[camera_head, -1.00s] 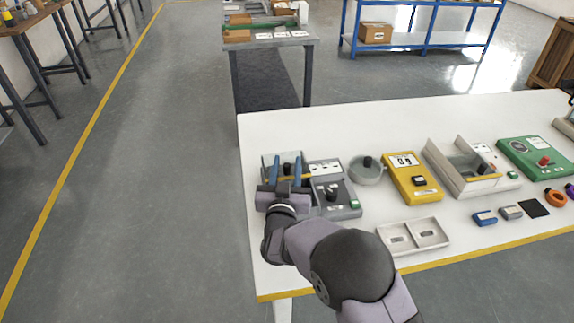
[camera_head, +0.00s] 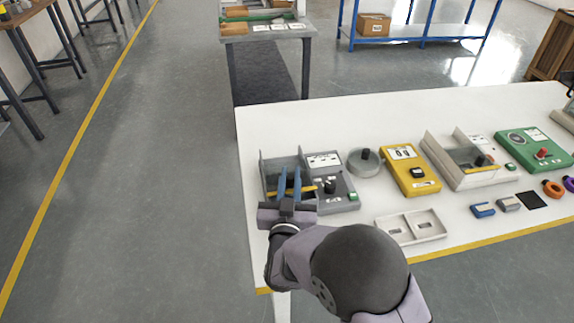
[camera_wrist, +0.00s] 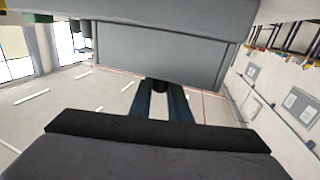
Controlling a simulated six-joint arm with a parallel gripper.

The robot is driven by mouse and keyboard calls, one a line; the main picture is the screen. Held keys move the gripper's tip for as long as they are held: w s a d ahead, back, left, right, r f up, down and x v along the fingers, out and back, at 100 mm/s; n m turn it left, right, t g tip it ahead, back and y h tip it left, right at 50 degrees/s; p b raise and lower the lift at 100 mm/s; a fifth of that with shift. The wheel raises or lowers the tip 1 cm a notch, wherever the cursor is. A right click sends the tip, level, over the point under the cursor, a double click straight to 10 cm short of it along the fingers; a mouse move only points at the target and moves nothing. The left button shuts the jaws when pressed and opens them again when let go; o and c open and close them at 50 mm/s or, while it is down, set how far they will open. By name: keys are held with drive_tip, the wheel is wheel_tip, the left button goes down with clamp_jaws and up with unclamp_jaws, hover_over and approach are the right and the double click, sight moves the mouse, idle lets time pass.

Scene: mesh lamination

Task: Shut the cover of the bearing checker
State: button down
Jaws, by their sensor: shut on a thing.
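The grey bearing checker (camera_head: 345,203) stands at the left end of the white table, with a meter face, a dark knob and a green button on its right part. Its left part is a walled bay. The cover, with a yellow strip (camera_head: 308,189) along its edge, lies across this bay near the front. My gripper (camera_head: 290,172), with blue fingers, is over the bay's front and shut on the cover's dark knob. In the wrist view, the dark knob (camera_wrist: 160,86) sits between the fingers, below a grey panel (camera_wrist: 150,55). The fingers hide part of the cover.
A round grey pot (camera_head: 363,168), a yellow meter (camera_head: 425,187) and a cream device (camera_head: 455,178) with a similar bay stand to the right. A two-part cream tray (camera_head: 411,238) lies in front. A green device (camera_head: 520,148) stands farther right.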

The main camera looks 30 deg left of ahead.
drive_tip(key=shift+s+d, duration=1.1)
drive_tip(key=shift+f, duration=0.1)
drive_tip(key=c, duration=2.1)
unclamp_jaws()
drive_tip(key=o, duration=0.4)
drive_tip(key=shift+s+d, duration=0.1)
drive_tip(key=shift+o, duration=0.2)
